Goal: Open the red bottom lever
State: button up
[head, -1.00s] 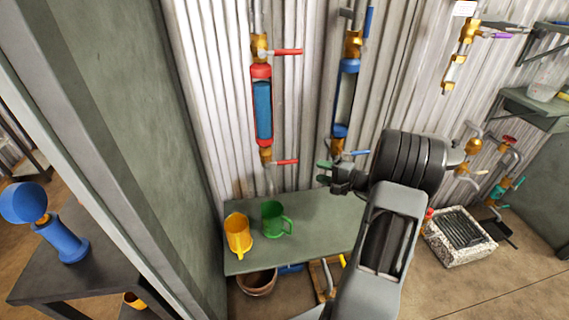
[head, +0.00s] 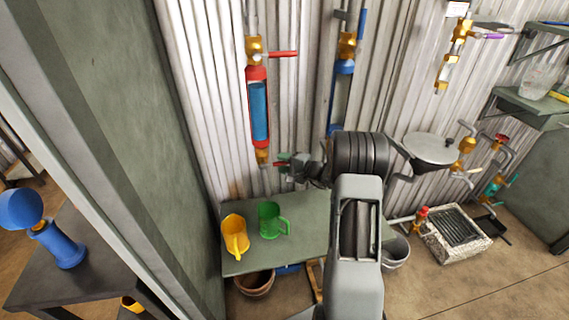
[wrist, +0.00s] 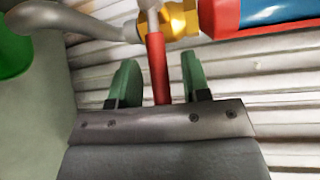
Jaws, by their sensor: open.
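The red bottom lever (wrist: 157,65) shows in the wrist view, running from the brass valve (wrist: 180,22) down between the two green fingers of my gripper (wrist: 160,85). The fingers are open, with a gap on each side of the lever. In the head view the brass bottom valve (head: 262,156) sits under the red-and-blue sight tube (head: 259,108). The lever sticks out to its right there, and my gripper (head: 287,163) is at it, covering much of it. The lever stands out sideways from the vertical pipe.
A red top lever (head: 284,53) sits above on the same pipe. A blue-fitted pipe (head: 341,90) runs to the right, close to my arm. A yellow mug (head: 235,234) and a green mug (head: 271,219) stand on the bench (head: 305,225) below.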

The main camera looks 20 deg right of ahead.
jog(key=shift+c, duration=0.2)
grip_shut()
dwell(0.3)
